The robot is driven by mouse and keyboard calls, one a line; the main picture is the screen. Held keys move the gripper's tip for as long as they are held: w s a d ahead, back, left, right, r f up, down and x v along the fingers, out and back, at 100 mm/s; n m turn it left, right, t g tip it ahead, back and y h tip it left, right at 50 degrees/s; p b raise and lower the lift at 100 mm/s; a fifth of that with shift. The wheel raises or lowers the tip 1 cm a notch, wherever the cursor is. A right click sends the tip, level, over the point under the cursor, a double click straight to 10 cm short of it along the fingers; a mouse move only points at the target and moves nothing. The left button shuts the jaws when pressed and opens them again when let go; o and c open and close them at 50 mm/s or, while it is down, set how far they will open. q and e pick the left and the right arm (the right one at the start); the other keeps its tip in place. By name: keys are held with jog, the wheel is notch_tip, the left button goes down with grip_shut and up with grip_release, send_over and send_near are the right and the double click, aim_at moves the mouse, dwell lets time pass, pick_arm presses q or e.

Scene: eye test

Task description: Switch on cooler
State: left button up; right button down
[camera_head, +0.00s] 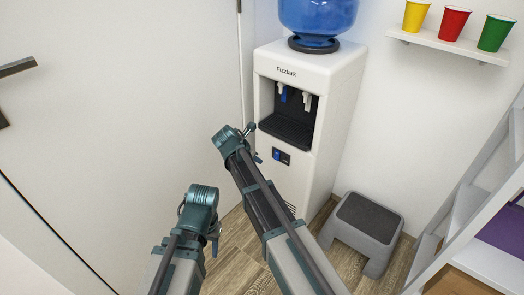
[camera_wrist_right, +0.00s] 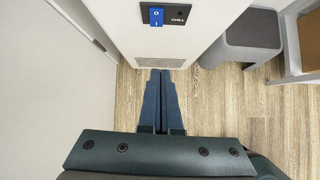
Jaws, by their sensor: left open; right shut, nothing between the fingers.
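The white cooler (camera_head: 336,95) stands against the wall with a blue water bottle (camera_head: 318,14) on top. Low on its front is a dark panel with a blue rocker switch (camera_head: 277,154). In the right wrist view the switch (camera_wrist_right: 156,17) shows marks above and below, with "CHILL" beside it; I cannot tell which way it is set. My right gripper (camera_wrist_right: 160,73) is shut and empty, pointing at the cooler's front below the switch, not visibly touching the switch. My left gripper (camera_head: 213,235) is lower left, apart from the cooler, open, its fingers mostly hidden.
A grey step stool (camera_head: 364,225) stands right of the cooler. A shelf (camera_head: 448,46) with yellow, red and green cups is on the wall. A white slanted frame (camera_head: 465,205) stands at the right. A white door (camera_head: 110,110) is at left.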

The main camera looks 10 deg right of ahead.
aim_at(277, 156)
jog(key=shift+w+a+r+n, duration=0.1)
jog(key=shift+w+r+n, duration=0.15)
jog(key=shift+w+n, duration=0.2)
jog(key=shift+f, duration=0.1)
jog(key=shift+w+d+f+b, duration=1.05)
jog(key=shift+d+f+b, duration=0.3)
jog(key=shift+b, duration=0.05)
jog(key=shift+w+d+f+b, duration=1.1)
jog(key=shift+d+f+b, duration=0.2)
jog(key=shift+f+b, duration=0.1)
jog(key=shift+w+d+f+b, duration=1.05)
jog(key=shift+d+f+b, duration=0.3)
jog(key=shift+b, duration=0.05)
